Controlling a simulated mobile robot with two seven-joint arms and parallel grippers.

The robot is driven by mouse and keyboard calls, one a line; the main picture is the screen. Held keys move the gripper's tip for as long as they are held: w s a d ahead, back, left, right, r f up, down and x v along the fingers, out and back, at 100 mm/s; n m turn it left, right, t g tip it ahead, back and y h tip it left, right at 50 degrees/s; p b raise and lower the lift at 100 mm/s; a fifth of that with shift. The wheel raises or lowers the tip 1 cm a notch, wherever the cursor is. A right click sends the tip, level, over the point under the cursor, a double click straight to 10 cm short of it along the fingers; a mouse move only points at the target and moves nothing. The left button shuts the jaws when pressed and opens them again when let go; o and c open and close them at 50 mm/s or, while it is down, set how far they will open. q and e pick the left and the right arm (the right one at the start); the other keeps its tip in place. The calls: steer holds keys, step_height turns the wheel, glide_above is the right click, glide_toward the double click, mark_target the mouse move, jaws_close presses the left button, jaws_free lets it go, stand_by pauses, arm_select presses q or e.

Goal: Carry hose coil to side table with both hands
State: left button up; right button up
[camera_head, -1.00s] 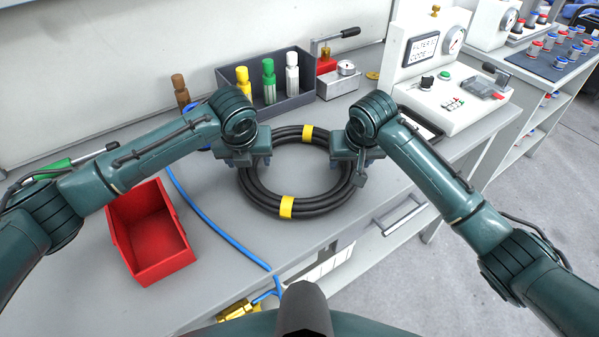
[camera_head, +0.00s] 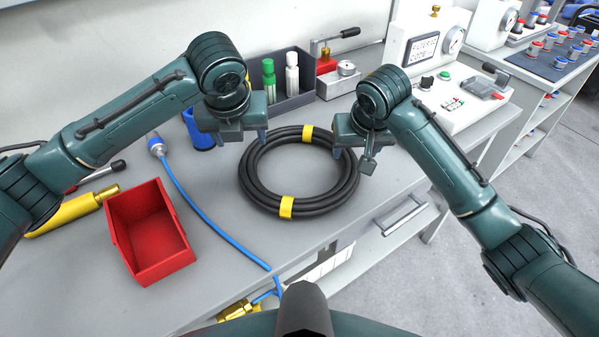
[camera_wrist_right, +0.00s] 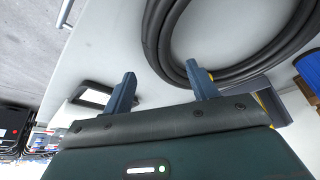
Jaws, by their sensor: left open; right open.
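The hose coil (camera_head: 322,208) is a black ring of several turns with yellow bands, lying flat on the grey workbench in the head view. My left gripper (camera_head: 241,138) is open and empty, raised above the bench just left of the coil. My right gripper (camera_head: 352,150) is open and empty at the coil's upper right edge, above the bench. In the right wrist view, the open jaws of the right gripper (camera_wrist_right: 161,92) have nothing between them, and the coil (camera_wrist_right: 165,45) curves past beyond the right finger. I cannot identify a side table for certain.
A red bin (camera_head: 150,235) and a blue hose (camera_head: 205,215) lie left of the coil. A dark tray with bottles (camera_head: 293,90) and a tester (camera_head: 450,95) stand behind. A shelf unit (camera_head: 545,85) with a blue mat stands at the far right.

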steer(key=v, duration=0.6)
steer(key=shift+s, duration=0.1)
stand_by(0.3)
